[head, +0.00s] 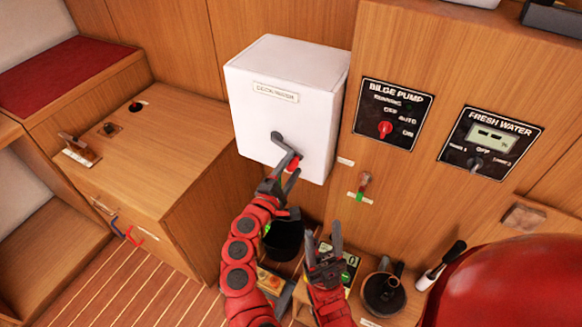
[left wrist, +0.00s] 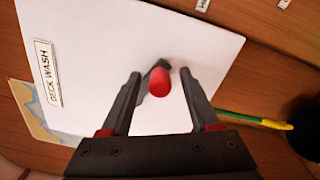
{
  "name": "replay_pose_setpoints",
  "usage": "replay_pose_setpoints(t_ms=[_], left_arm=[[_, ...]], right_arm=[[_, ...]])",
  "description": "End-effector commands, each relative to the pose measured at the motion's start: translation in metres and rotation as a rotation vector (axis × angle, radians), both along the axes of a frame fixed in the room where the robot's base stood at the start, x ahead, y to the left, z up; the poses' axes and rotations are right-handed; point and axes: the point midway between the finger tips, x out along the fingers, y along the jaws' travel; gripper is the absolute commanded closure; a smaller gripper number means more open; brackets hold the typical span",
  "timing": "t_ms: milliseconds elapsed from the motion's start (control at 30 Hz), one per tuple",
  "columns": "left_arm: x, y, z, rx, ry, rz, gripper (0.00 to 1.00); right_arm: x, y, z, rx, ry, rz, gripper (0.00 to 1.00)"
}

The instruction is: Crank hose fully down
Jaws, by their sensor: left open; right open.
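A white box (head: 250,115) is on the wood panel; its label reads DECK WASH in the left wrist view. A dark crank (head: 281,141) with a red knob (head: 294,163) sticks out of its front, the arm slanting down and right. My left gripper (head: 282,174) is open at the knob. In the left wrist view its fingers (left wrist: 160,74) stand on both sides of the red knob (left wrist: 159,82); I cannot tell whether they touch it. My right gripper (head: 323,238) is open and empty, low in front of the panel. I cannot make out a hose for certain.
Right of the box are a bilge pump panel (head: 393,113), a fresh water panel (head: 490,143) and a small red and green handle (head: 363,186). A dark round pot (head: 384,294) stands below. A wooden cabinet (head: 165,165) is at left.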

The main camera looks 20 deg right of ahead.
Motion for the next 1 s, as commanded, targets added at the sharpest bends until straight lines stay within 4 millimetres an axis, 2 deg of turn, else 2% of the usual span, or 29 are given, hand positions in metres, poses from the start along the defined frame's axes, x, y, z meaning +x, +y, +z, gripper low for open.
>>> replay_pose_setpoints(t_ms=[233, 367, 1000], left_arm=[[-0.003, 0.003, 0.0, -0.001, 0.0, 0.0, 0.38], [-0.012, 0.015, 0.0, -0.002, -0.002, 0.006, 0.38], [-0.1, 0.1, -0.002, 0.001, 0.001, 0.003, 0.38]], right_arm=[[0.0, 0.0, -0.001, 0.0, 0.0, 0.0, 0.5], [0.0, 0.0, -0.002, 0.0, 0.0, 0.0, 0.5], [0.0, 0.0, -0.012, 0.0, 0.0, 0.0, 0.5]])
